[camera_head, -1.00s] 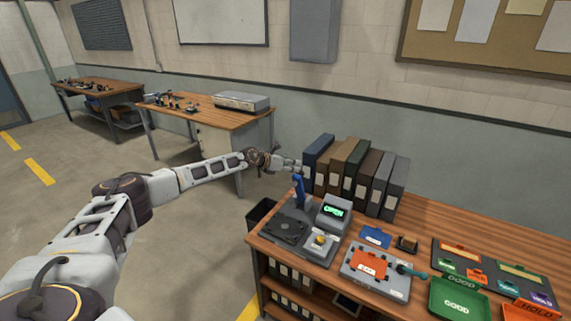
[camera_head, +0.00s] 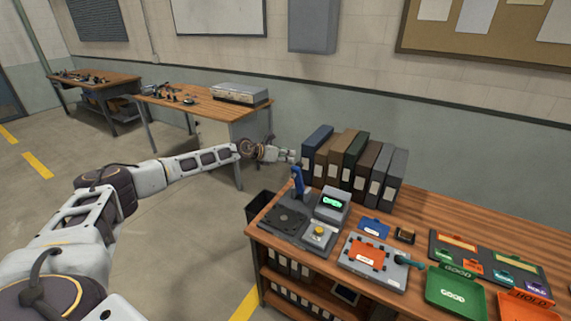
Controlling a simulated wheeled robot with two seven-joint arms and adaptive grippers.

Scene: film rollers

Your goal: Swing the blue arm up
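The blue arm (camera_head: 298,182) stands upright at the back of a dark grey machine (camera_head: 270,234) on the wooden bench. The machine has a round black plate, a lit green display (camera_head: 333,201) and a yellow button (camera_head: 319,231). My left gripper (camera_head: 292,156) is just above and behind the top of the blue arm, a small gap apart in the picture. Its fingers are too small to tell whether they are open or shut. My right gripper is out of view.
Several binders (camera_head: 353,160) stand upright right of my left gripper. A grey fixture with an orange plate (camera_head: 367,254), a green tray (camera_head: 458,297) and an orange tray (camera_head: 528,308) lie further right. A dark bin (camera_head: 261,206) stands left of the bench.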

